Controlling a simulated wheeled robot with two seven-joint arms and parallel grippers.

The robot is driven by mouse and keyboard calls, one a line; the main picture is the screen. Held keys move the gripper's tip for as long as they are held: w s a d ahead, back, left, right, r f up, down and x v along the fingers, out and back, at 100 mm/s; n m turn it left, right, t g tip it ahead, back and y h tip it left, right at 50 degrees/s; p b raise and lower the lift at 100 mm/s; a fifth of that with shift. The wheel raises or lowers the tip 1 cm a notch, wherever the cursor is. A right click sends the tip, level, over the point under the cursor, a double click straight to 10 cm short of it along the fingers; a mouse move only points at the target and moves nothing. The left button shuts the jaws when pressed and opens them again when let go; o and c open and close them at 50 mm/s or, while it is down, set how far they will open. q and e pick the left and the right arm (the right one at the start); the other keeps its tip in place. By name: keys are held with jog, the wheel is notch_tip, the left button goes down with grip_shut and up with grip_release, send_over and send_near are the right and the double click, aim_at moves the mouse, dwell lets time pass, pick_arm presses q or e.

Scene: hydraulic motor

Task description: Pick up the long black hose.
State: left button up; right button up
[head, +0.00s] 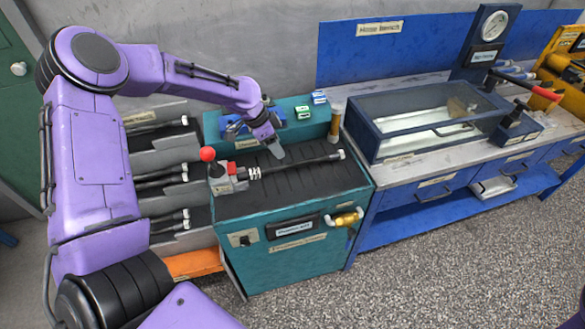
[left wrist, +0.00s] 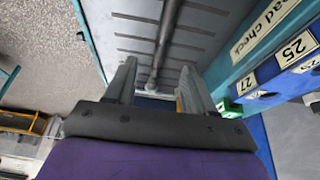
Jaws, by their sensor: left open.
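A black hose (head: 300,163) with metal end fittings lies across the dark ribbed top of the teal bench (head: 290,260). Its left end meets a metal block with a red part and a red ball knob (head: 207,154); its right end lies near the bench's right edge. My left gripper (head: 277,150) is above the middle of this hose. In the left wrist view my left gripper (left wrist: 158,68) is open, and the hose (left wrist: 168,30) runs between the lines of its fingers; contact cannot be told. My right gripper is out of view.
Several black hoses (head: 165,178) lie on the grey rack (head: 160,159) left of the bench. Small blue and green items stand at the bench's back, beside a brass-coloured post (head: 335,122). A blue-framed clear tank (head: 425,118) stands on the workbench at right.

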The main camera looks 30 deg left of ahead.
aim_at(289, 164)
pick_arm(q)
jog(key=p+x, duration=0.1)
jog(key=x, duration=0.5)
jog(key=shift+w, duration=0.1)
jog(key=p+x, duration=0.1)
jog(key=x, duration=0.2)
jog(key=shift+a+f, duration=0.15)
jog(key=shift+f, duration=0.4)
jog(key=shift+w+f, duration=0.2)
jog(key=shift+r, duration=0.1)
grip_shut()
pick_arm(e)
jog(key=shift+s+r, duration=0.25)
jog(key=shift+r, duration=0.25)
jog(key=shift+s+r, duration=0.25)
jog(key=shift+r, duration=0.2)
